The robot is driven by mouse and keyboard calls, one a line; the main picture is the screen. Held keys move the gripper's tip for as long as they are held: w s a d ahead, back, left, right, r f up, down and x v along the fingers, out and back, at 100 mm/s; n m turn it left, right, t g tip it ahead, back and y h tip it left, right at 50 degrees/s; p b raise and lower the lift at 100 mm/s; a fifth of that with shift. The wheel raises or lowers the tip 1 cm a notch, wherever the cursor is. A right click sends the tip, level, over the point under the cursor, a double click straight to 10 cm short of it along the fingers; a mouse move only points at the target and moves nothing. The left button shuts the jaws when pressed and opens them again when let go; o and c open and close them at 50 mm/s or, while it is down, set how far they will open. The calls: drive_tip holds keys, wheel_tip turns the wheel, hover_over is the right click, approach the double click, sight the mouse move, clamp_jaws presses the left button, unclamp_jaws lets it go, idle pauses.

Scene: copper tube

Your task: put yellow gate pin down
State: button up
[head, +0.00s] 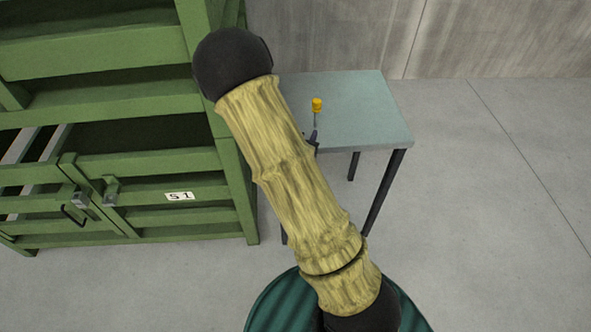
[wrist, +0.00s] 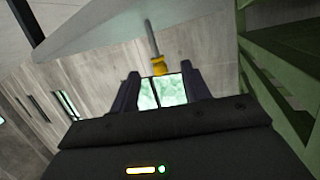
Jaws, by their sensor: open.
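The yellow gate pin (head: 316,104) shows at the table (head: 368,120), its yellow head up and its thin grey shaft pointing down at the tabletop. In the wrist view, which is turned over, the pin (wrist: 159,65) has its shaft running up to the pale tabletop and its yellow head towards me. My gripper (wrist: 160,80) is open, with its two dark fingers apart and the yellow head just beyond the gap between the tips. I see no finger touching it. In the head view my arm hides most of my gripper (head: 313,138).
A green rack (head: 195,160) with a gate and a label stands left of the table, close to my arm. A grey wall (head: 480,40) is behind the table. The floor to the right is clear.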

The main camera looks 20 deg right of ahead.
drive_tip(key=s+a+r+n+g+y, duration=0.1)
drive_tip(key=s+a+n+g+y, duration=0.35)
drive_tip(key=s+a+y, duration=0.3)
drive_tip(key=s+a+r+n+g+y, duration=0.1)
drive_tip(key=s+a+r+n+g, duration=0.1)
drive_tip(key=s, duration=0.8)
drive_tip(key=r+n+g, duration=0.1)
drive_tip(key=r+g, duration=0.1)
drive_tip(key=g, duration=0.1)
drive_tip(key=shift+s, duration=0.25)
drive_tip(key=shift+n+y, duration=0.25)
drive_tip(key=shift+c, duration=1.2)
drive_tip(key=shift+w+a, duration=0.1)
